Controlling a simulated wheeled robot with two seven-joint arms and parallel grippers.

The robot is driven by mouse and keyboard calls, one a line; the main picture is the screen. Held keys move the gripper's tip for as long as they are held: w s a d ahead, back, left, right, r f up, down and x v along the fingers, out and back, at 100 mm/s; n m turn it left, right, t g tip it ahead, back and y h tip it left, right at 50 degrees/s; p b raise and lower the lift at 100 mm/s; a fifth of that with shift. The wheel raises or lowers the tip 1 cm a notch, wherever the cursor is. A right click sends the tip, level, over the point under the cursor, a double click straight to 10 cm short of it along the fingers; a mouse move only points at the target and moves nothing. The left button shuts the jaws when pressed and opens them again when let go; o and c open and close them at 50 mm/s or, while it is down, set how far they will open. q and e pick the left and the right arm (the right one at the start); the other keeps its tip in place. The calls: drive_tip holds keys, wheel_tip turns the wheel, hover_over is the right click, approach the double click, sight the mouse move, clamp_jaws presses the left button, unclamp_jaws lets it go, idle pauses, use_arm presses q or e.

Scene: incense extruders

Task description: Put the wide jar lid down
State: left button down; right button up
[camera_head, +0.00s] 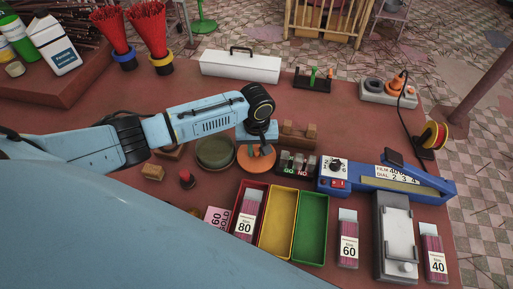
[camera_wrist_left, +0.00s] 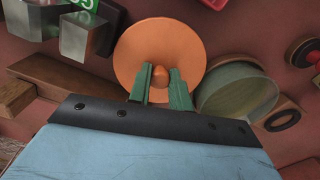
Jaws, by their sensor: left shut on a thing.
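The wide jar lid is an orange disc (camera_head: 256,165) with a small knob, in the middle of the red table; it also shows in the wrist view (camera_wrist_left: 160,35). My left gripper (camera_wrist_left: 161,72) is above it, its green fingers shut on the knob from both sides. In the head view the left gripper (camera_head: 258,146) hides part of the lid. I cannot tell whether the lid touches the table. A round dark green jar (camera_head: 215,153) stands just left of the lid, and to its right in the wrist view (camera_wrist_left: 237,92). My right gripper is not in view.
Brown wooden blocks (camera_head: 299,134) and small weights with green labels (camera_head: 297,164) stand close right of the lid. A red-knobbed piece (camera_head: 186,179) is at front left. Red, yellow (camera_head: 278,222) and green trays lie in front. A blue dial device (camera_head: 385,181) is at right.

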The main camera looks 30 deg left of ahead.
sight(257, 150)
use_arm(q)
drive_tip(key=shift+f, duration=0.45)
drive_tip(key=c, duration=1.3)
unclamp_jaws()
drive_tip(key=shift+r, duration=0.15)
wheel_tip(257, 150, up, 13)
drive_tip(key=shift+f+p, duration=0.15)
drive_tip(key=shift+p, duration=0.5)
